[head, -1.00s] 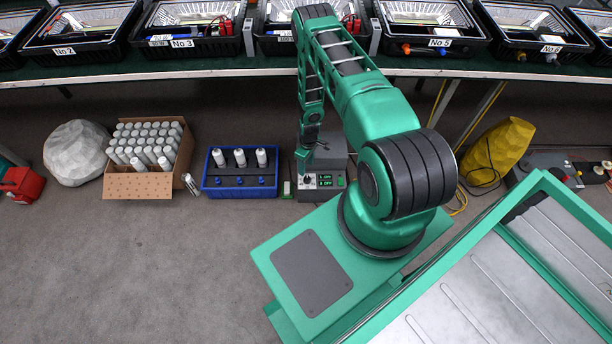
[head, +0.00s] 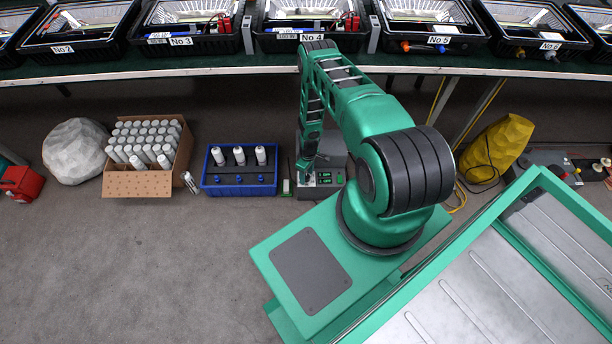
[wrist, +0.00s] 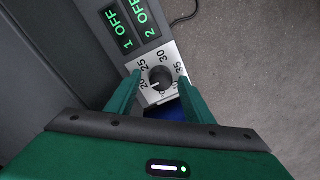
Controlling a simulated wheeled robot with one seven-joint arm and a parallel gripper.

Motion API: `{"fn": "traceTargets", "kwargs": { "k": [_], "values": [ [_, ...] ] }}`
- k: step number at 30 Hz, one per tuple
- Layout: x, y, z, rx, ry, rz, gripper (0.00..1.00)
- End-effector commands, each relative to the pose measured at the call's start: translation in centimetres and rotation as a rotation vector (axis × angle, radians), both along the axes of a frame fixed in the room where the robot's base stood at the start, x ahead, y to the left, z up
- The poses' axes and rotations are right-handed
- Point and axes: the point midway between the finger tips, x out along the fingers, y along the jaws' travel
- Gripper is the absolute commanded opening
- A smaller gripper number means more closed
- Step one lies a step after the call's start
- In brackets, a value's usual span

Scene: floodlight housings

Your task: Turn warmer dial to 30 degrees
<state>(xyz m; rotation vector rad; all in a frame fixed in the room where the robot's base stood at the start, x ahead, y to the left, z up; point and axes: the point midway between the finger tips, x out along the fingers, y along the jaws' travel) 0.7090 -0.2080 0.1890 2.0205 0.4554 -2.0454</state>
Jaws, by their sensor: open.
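The warmer (head: 336,166) is a grey box on the floor, with two green displays on its panel. In the wrist view the displays (wrist: 130,25) read "1 OFF" and "2 OFF". The dial (wrist: 161,76) is a dark round knob on a light scale plate marked 20, 25, 30, 35 and more. Its white pointer mark faces the lower left, near the 20. My gripper (wrist: 160,84) is open, with one green finger on each side of the dial. Whether the fingers touch it, I cannot tell. In the head view my gripper (head: 305,168) hides the dial.
A blue crate (head: 240,190) with white bottles stands left of the warmer, beside a cardboard box (head: 137,186) of white cans. A yellow bag (head: 497,150) lies to the right. The bench with black housings (head: 310,42) runs behind. Floor in front is clear.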

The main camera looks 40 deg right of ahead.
Motion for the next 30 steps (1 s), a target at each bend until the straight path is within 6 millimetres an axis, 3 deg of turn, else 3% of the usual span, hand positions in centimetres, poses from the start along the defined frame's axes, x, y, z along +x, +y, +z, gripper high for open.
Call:
{"fn": "traceTargets", "kwargs": {
  "k": [2,7,8,20,30],
  "values": [
    [-0.01,0.00,0.01,0.000,0.000,0.000,0.47],
    [-0.01,0.00,0.02,0.000,0.000,0.000,0.09],
    [-0.01,0.00,0.02,0.000,0.000,0.000,0.06],
    [-0.01,-0.03,0.03,0.000,0.001,-0.063,0.07],
    [-0.11,-0.13,0.02,-0.001,0.000,-0.318,0.07]
  ]
}}
